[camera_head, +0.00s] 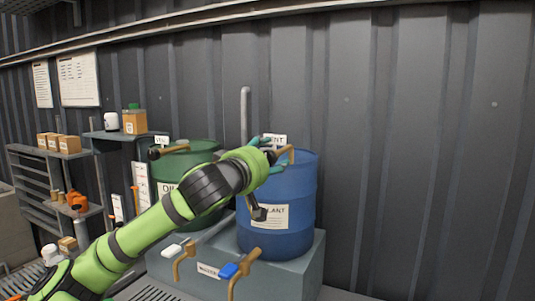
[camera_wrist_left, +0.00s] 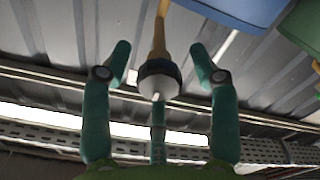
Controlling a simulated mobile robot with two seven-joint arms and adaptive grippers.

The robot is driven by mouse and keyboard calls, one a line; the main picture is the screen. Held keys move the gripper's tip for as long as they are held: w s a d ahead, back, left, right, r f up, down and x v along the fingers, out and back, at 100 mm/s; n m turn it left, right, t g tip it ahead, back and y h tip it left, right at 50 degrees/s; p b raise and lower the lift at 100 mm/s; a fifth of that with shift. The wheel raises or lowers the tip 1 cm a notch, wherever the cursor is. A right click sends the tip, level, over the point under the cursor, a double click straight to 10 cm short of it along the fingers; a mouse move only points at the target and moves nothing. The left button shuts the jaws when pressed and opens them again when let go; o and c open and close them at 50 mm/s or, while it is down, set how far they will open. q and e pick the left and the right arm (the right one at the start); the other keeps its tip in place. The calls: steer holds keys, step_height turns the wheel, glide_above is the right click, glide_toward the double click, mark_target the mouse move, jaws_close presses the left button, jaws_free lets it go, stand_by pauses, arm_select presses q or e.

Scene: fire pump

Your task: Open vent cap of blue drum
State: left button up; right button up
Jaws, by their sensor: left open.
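The blue drum (camera_head: 290,190) stands at centre right in the head view, with a paper label on its front. A brown handle-like piece (camera_head: 286,154) shows at its top edge. My left gripper (camera_head: 277,155) is at the drum's top, its teal fingers partly hidden by my wrist. In the left wrist view, the fingers (camera_wrist_left: 160,52) are open, one each side of a brown stem (camera_wrist_left: 159,35) with a black and pale round end (camera_wrist_left: 159,79), apart from it. I cannot tell for sure whether this is the vent cap. The blue drum also shows at that view's top (camera_wrist_left: 240,10).
A green drum (camera_head: 185,160) stands left of the blue one, partly behind my arm. Both are on a grey-blue base (camera_head: 290,275) with brown tap handles (camera_head: 243,275) in front. Shelves (camera_head: 35,165) with small boxes are at left. The wall at right is clear.

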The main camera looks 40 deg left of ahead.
arm_select(q)
steer(key=shift+s, duration=0.1)
steer(key=c, duration=1.2)
steer(key=shift+o, duration=0.2)
arm_select(e)
steer(key=shift+s, duration=0.35)
